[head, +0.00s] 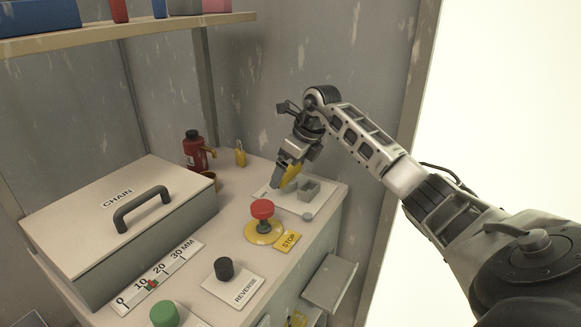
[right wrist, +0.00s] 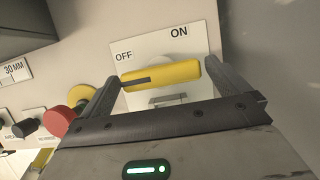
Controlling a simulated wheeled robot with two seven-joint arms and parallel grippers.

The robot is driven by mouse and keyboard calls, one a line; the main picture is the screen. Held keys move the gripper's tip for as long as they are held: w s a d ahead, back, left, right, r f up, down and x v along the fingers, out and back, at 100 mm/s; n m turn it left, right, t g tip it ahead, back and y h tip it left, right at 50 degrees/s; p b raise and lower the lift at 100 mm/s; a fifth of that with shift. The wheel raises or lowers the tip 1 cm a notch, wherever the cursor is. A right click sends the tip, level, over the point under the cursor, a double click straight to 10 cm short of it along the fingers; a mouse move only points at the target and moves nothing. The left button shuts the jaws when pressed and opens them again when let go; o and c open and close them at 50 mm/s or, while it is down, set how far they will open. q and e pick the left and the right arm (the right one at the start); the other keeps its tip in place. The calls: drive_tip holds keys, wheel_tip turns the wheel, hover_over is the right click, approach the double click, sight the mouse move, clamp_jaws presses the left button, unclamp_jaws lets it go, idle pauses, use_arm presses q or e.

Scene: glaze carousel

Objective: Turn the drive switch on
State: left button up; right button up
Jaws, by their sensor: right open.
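The drive switch is a yellow bar handle (right wrist: 178,73) on a white plate (right wrist: 200,37) marked OFF at left and ON at right. In the right wrist view the handle lies crosswise below the words, with a dark strip on its left part. In the head view the yellow handle (head: 291,176) is partly hidden by my right gripper (head: 284,176), which reaches down over the plate (head: 325,197). My right gripper (right wrist: 163,73) is open, its fingers on either side of the handle. The handle's right end is close to one finger; I cannot tell if they touch. My left gripper is out of view.
A red stop button (head: 262,209) on a yellow base stands near the plate. A black reverse knob (head: 224,269) and green button (head: 164,314) are nearer. The chain box (head: 125,205) fills the left. A red bottle (head: 194,149) and yellow padlock (head: 240,155) stand behind.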

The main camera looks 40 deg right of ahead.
drive_tip(key=shift+c, duration=0.3)
drive_tip(key=c, duration=0.8)
drive_tip(key=shift+o, duration=0.2)
